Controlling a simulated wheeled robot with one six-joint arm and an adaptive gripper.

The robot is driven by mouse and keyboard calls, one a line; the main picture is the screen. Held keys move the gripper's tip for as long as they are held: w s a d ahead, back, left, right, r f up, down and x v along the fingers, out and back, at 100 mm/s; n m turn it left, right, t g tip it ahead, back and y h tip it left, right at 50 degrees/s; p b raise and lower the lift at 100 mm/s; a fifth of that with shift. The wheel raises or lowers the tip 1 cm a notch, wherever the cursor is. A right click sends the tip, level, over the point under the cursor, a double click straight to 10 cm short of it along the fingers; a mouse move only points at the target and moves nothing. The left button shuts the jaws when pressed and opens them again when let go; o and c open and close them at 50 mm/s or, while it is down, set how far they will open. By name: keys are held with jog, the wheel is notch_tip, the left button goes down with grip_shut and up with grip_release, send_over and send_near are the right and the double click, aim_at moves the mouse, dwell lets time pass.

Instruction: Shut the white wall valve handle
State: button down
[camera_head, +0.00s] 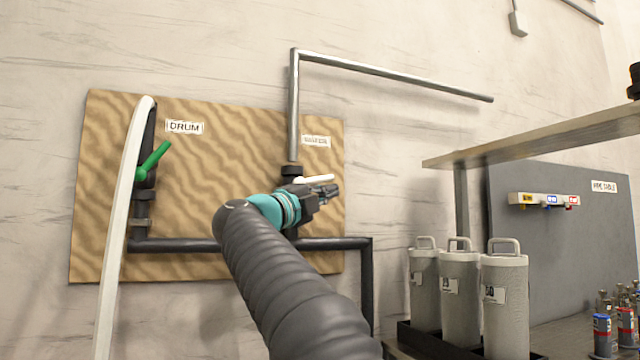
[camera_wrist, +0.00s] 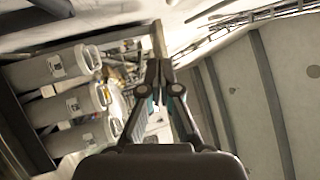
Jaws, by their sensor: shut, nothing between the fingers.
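The white valve handle (camera_head: 316,179) shows in the head view on the right-hand pipe of the wooden wall board, below a label too blurred to read surely. It points right and looks close to level. My gripper (camera_head: 334,190) is in front of it and just below it in the picture, shut and empty, and covers part of the valve. I cannot tell whether the fingers touch the handle. In the wrist view the fingertips (camera_wrist: 159,65) are together with nothing between them, and the white handle is not seen there.
A green handle (camera_head: 155,158) sits on the left pipe under the DRUM label (camera_head: 185,127), beside a white hose (camera_head: 125,210). Grey canisters (camera_head: 461,290) stand in a dark tray at the lower right, below a shelf (camera_head: 540,137). They also show in the wrist view (camera_wrist: 62,105).

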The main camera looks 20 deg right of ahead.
jog(key=s+d+m+g+h+b, duration=0.1)
jog(key=s+d+g+b, duration=0.3)
jog(key=d, duration=1.1)
notch_tip(320, 180, up, 10)
jog(key=n+t+y+p, duration=0.7)
jog(key=n+t+y, duration=1.25)
jog(key=n, duration=1.35)
send_over(314, 181)
jog(key=s+d, duration=0.1)
jog(key=d, duration=0.4)
jog(key=g+y, duration=0.3)
jog(key=shift+a+f+b, duration=0.1)
jog(key=shift+f+b, duration=1.1)
jog(key=shift+f, duration=0.95)
